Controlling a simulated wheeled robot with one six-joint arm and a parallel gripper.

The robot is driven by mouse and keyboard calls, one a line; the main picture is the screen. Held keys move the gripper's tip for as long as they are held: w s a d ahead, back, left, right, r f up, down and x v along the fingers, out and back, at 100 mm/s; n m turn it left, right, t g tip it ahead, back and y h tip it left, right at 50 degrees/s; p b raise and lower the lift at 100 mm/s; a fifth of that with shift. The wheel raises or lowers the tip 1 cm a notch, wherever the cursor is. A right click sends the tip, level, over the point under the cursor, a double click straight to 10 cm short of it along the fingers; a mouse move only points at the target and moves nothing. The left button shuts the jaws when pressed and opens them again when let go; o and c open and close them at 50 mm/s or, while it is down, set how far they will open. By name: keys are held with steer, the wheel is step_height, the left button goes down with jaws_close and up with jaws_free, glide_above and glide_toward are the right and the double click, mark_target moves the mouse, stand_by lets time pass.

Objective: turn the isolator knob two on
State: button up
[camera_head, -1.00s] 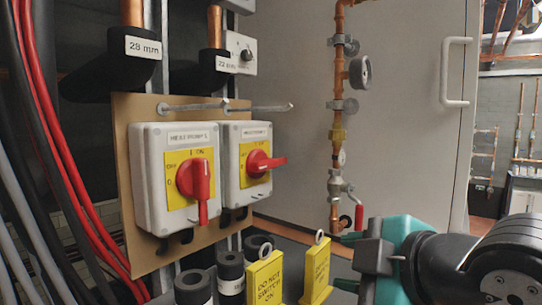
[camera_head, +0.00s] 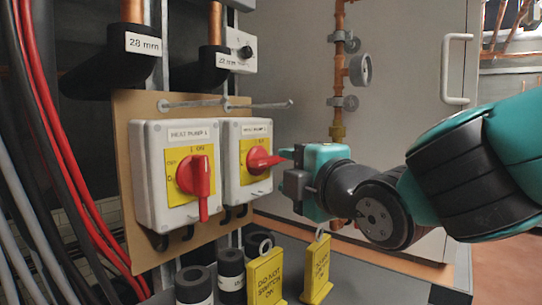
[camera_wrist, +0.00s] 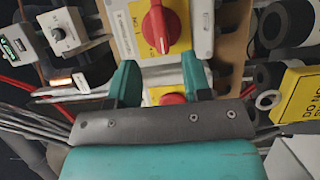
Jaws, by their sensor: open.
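Two white isolator boxes are side by side on a tan board in the head view. The right one is isolator two (camera_head: 232,165), with a red knob (camera_head: 262,160) whose handle points right, roughly sideways, on a yellow plate. My gripper (camera_head: 286,165) is open just right of this knob. Contact cannot be told.
Yellow "do not switch on" tags (camera_head: 266,277) and black pipe sleeves (camera_head: 194,286) stand below the boxes. A metal bar (camera_head: 225,104) sticks out above them. Red and black cables hang at the left.

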mark_target(268, 163)
steer(key=p+x, duration=0.2)
steer(key=x, duration=0.5)
jaws_close()
